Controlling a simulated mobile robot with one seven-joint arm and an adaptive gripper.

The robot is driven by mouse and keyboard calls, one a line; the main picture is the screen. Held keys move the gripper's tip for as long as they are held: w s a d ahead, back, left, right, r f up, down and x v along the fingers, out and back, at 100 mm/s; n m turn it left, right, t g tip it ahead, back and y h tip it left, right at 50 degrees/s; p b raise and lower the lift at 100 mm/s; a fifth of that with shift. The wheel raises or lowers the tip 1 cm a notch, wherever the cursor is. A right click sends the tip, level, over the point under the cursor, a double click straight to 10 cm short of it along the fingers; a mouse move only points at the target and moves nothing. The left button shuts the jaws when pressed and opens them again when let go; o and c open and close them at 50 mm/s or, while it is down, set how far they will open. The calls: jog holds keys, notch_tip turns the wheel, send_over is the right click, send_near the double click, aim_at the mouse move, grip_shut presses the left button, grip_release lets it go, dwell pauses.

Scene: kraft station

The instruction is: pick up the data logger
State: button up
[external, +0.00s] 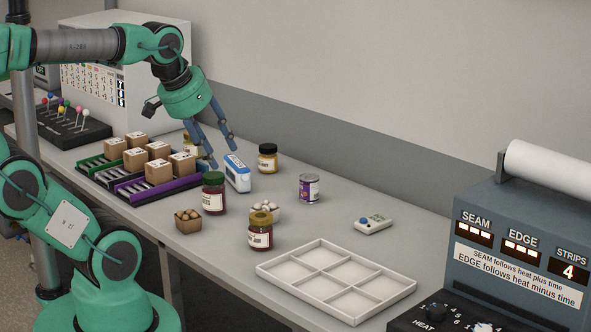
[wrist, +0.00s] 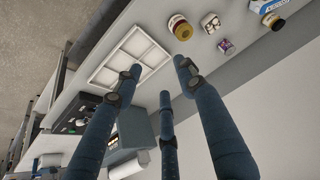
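A small white handheld device with a grey display and a blue button (external: 372,223), which looks like the data logger, lies flat on the bench behind the divided tray. I cannot make it out in the wrist view, where my fingers may cover it. My gripper (external: 223,157) is far to its left, in the air near the blue-and-white carton (external: 237,172). Its blue fingers are spread with nothing between them. They also show apart in the wrist view (wrist: 158,67).
An empty white divided tray (external: 335,281) lies at the front. The sealing machine (external: 515,250) is at right; small boxes (external: 158,171) are at left.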

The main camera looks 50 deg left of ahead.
jog(key=o, duration=1.2)
jog(key=shift+w+r, duration=0.1)
jog(key=w+d+r+g+p, duration=0.1)
jog(key=w+g+p, duration=0.15)
jog(key=w, duration=1.05)
jog(key=w+d+r+g+p, duration=0.15)
jog(key=w+p, duration=0.25)
jog(key=w, duration=0.9)
jog(key=shift+m+g, duration=0.4)
jog(key=shift+g, duration=0.4)
jog(key=w+d+f+p, duration=0.1)
jog(key=w+f, duration=0.5)
jog(key=w+d+f+p, duration=0.1)
jog(key=w+f+p, duration=0.1)
jog(key=w+f, duration=0.4)
jog(key=w+d+f+p, duration=0.2)
jog(key=w+f, duration=0.4)
jog(key=w, duration=0.2)
jog(key=shift+f, duration=0.15)
